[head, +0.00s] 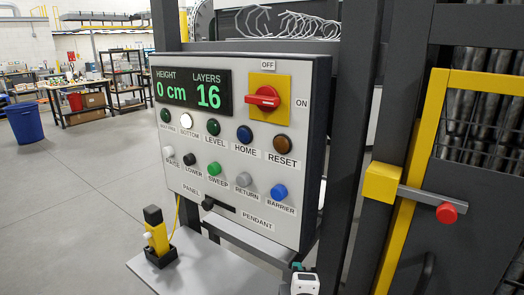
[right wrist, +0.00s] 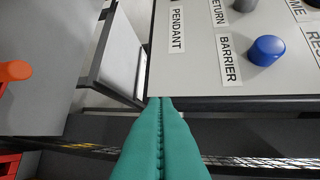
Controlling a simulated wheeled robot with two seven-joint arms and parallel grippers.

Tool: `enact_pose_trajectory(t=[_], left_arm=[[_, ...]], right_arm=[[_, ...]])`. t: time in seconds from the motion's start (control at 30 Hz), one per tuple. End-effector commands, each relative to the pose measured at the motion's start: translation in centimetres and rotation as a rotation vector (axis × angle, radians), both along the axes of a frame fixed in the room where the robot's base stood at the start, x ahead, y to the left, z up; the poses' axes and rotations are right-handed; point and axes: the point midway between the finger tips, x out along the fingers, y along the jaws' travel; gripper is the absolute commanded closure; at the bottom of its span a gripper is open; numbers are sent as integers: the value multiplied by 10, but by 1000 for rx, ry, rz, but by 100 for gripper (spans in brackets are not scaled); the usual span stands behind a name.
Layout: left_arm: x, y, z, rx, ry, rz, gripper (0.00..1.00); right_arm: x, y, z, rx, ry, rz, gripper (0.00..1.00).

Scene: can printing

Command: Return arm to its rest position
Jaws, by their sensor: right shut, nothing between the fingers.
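My right gripper (head: 297,267) shows at the bottom of the head view, just below the lower right part of the control panel (head: 318,150). Only a bit of its teal fingers and the white wrist show there. In the right wrist view its teal fingers (right wrist: 160,102) are pressed together with nothing between them. Their tips are near the panel's lower edge, below the blue BARRIER button (right wrist: 266,50); I cannot tell whether they touch the panel. The BARRIER button also shows in the head view (head: 279,192). My left gripper is not in view.
The panel display (head: 194,92) reads 0 cm and 16 layers. A yellow and black device (head: 156,232) stands on a grey shelf (head: 200,273). A yellow-framed gate (head: 410,160) with a red-knobbed latch (head: 447,212) is at right. Open floor lies left.

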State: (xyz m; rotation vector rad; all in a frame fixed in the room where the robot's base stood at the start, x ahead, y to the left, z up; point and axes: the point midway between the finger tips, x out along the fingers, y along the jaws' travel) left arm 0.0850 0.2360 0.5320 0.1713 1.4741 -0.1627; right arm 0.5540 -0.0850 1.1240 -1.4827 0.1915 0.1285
Motion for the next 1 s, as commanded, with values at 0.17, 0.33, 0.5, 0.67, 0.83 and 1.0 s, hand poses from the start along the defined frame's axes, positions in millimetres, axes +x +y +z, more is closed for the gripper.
enact_pose_trajectory(t=[0.17, 0.33, 0.5, 0.67, 0.83, 1.0], left_arm=[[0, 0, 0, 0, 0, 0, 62], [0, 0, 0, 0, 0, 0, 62], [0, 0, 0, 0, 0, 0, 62], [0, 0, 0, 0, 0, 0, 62], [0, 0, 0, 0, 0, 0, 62], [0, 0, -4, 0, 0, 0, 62]], right_arm=[[-84, -59, -93, 450, 360, -245, 100], [-154, -88, -136, 710, 572, -455, 100], [-208, -104, -156, 865, 707, -620, 100], [-253, -114, -166, 968, 806, -759, 100], [-298, -122, -171, 1052, 894, -905, 100], [-282, -119, -217, 1039, 902, -901, 100]])
